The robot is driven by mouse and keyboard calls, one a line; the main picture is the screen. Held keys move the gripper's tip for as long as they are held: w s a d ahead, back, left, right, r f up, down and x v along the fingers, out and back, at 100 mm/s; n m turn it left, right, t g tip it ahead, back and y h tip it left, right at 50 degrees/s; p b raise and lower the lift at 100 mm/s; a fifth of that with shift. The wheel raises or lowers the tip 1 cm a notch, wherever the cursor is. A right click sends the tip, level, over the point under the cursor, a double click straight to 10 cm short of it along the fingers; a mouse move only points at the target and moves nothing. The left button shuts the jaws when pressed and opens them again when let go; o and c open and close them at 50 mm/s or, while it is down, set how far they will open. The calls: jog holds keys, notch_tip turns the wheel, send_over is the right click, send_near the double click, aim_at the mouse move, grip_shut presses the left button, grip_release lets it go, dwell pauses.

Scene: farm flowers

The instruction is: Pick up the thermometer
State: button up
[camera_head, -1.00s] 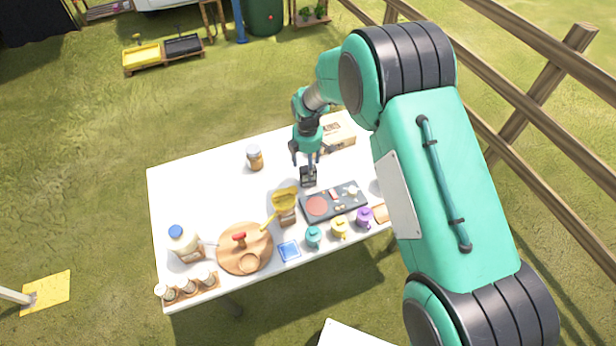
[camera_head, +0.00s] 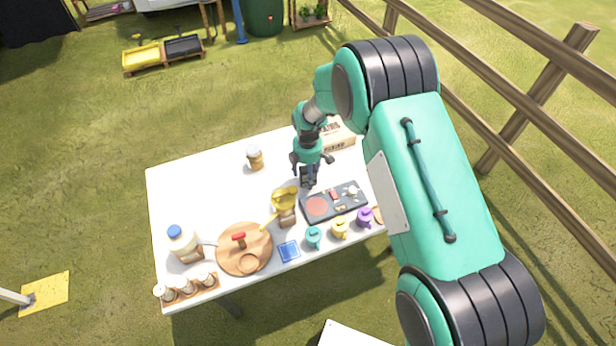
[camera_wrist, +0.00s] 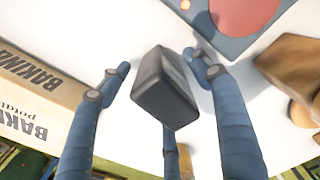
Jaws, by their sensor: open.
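The thermometer appears to be the small dark grey block (camera_head: 308,177) standing on the white table, just behind the black tray. In the wrist view the block (camera_wrist: 164,90) shows a dark side and a greyer face turned to the right. My gripper (camera_head: 312,163) is right over it and partly hides it in the head view. In the wrist view my gripper (camera_wrist: 160,72) is open, with its blue fingers spread to either side of the block and another finger below it. White gaps show between the block and the left and right fingertips. I cannot tell whether the lower finger touches it.
The black tray (camera_head: 346,208) with food pieces lies in front. A yellow scoop (camera_head: 284,200), several cups, a jar (camera_head: 255,158) and a round wooden board (camera_head: 262,262) share the table.

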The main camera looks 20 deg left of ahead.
jog(key=shift+f, duration=0.6)
jog(key=c, duration=1.4)
